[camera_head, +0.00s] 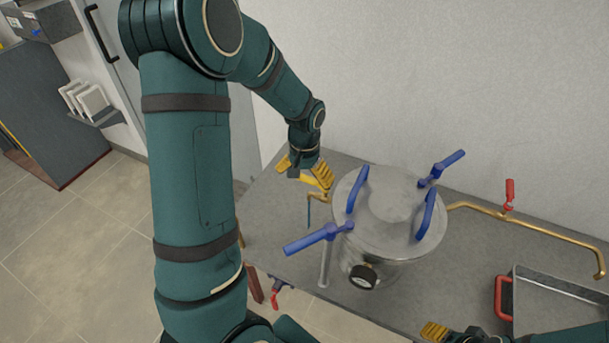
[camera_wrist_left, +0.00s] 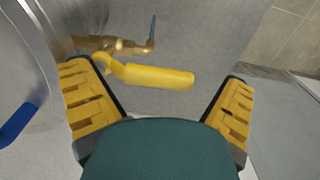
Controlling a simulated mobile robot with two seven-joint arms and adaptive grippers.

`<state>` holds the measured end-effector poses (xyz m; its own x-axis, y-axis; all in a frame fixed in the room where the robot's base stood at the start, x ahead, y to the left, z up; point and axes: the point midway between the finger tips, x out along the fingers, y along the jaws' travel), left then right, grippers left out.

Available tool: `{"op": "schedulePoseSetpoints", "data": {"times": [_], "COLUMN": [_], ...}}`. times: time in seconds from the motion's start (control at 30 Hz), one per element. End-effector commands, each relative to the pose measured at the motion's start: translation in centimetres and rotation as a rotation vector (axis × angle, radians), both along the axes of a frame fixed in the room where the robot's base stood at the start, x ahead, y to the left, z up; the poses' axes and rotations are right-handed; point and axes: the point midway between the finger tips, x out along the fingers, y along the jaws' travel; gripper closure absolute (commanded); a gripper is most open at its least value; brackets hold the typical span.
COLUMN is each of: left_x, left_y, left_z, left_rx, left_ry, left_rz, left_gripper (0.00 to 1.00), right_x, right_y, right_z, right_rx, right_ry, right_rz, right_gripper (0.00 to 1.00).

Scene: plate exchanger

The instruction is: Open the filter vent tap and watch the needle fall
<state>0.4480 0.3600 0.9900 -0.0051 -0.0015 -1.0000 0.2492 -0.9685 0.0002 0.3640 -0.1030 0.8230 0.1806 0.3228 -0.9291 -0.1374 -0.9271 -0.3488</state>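The vent tap's yellow lever (camera_wrist_left: 155,76) lies across the space between the open fingers of my left gripper (camera_wrist_left: 158,90) in the left wrist view, with no finger clearly pressing on it. Its brass body (camera_wrist_left: 108,46) and a thin blue-tipped part (camera_wrist_left: 152,34) show behind. In the head view my left gripper (camera_head: 303,171) is at the left side of the steel filter vessel (camera_head: 385,215). The dark-rimmed gauge (camera_head: 363,276) is on the vessel's front; its needle is too small to read. My right gripper (camera_head: 434,331) shows only partly at the bottom edge.
Blue clamp handles (camera_head: 318,238) stick out around the vessel lid. A brass pipe with a red tap (camera_head: 509,195) runs along the right. A grey tray with a red handle (camera_head: 502,298) is at the lower right. Some bench top is clear behind the vessel.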

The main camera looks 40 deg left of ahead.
Motion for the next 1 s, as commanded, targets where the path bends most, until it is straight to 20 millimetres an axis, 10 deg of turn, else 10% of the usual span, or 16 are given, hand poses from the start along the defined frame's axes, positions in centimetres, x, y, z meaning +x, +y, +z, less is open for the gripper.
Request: {"op": "schedulePoseSetpoints", "data": {"times": [0.27,1.0], "left_x": [0.2,0.1], "left_y": [0.1,0.0], "left_z": [1.0,12.0], "left_rx": [0.001,0.000], "left_ry": [-0.006,-0.001], "left_rz": [-0.001,0.000], "left_gripper": [0.00,0.00], "right_x": [0.0,0.0], "right_y": [0.0,0.0], "right_z": [0.0,0.0], "right_rx": [0.000,0.000], "right_ry": [0.000,0.000], "right_rz": [0.000,0.000], "right_gripper": [0.44,0.44]}}
